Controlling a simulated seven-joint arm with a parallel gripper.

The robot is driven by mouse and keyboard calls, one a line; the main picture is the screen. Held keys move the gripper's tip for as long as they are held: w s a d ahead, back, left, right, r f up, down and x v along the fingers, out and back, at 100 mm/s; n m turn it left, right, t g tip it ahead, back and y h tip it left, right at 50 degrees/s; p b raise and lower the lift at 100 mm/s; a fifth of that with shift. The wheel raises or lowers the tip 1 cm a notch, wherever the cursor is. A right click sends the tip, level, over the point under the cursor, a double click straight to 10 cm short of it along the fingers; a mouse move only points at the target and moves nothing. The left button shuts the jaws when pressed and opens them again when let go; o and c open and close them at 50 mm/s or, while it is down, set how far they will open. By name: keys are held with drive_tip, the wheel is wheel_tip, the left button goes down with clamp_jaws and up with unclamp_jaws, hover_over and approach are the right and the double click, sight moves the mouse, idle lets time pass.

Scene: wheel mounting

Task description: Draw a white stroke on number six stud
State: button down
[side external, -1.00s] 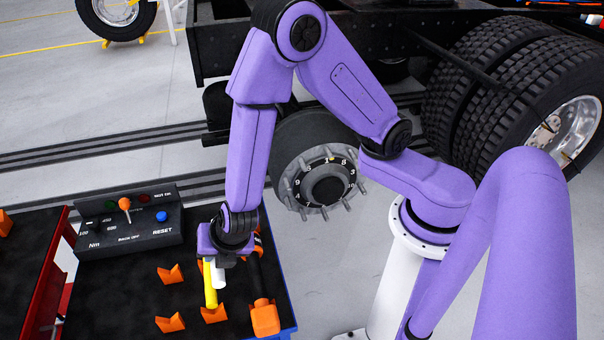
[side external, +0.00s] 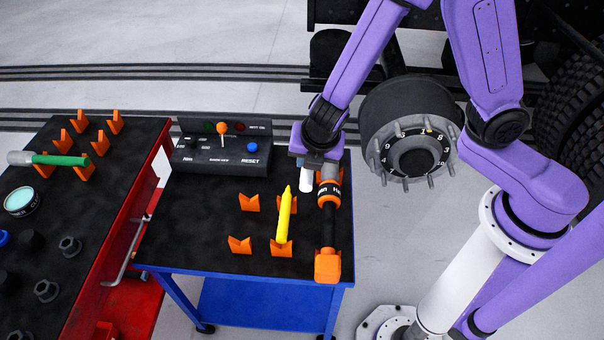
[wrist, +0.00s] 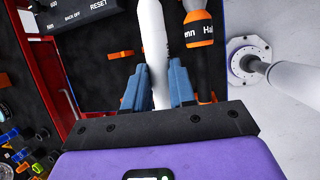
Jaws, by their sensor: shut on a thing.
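My gripper (wrist: 156,72) is shut on a white marker (wrist: 153,35), which points away from the wrist between the blue fingers. In the side view the white marker (side external: 305,181) hangs below my gripper (side external: 312,158), above the blue cart. The fingers are mostly hidden there. The wheel hub (side external: 410,125) is to the right of my gripper, with studs and a dark numbered ring (side external: 390,150). A small yellow mark (side external: 430,130) shows near the ring's top. I cannot clearly tell which stud is number six.
A yellow marker (side external: 285,215) leans on orange V-shaped holders (side external: 240,245). A control box (side external: 222,148) is behind. A red cart (side external: 70,290) with sockets is at left. Open floor lies between cart and hub.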

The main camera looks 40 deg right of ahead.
drive_tip(key=w+d+n+g+h, duration=0.1)
drive_tip(key=w+d+g+h, duration=0.2)
drive_tip(key=d, duration=1.6)
drive_tip(key=s+d+n+g+h, duration=0.15)
drive_tip(key=s+d, duration=0.25)
drive_tip(key=d, duration=0.4)
drive_tip(key=s+d+g+h, duration=0.2)
drive_tip(key=s+d+h, duration=0.15)
drive_tip(key=d, duration=0.35)
wheel_tip(320, 180, down, 25)
drive_tip(key=g+h, duration=0.1)
drive_tip(key=shift+s+g, duration=0.15)
drive_tip(key=shift+g, duration=0.2)
drive_tip(key=shift+r, duration=0.1)
drive_tip(key=shift+n, duration=0.25)
drive_tip(key=shift+w+d, duration=2)
drive_tip(key=shift+w+d, duration=0.4)
drive_tip(key=shift+s+d, duration=0.15)
drive_tip(key=shift+d, duration=0.05)
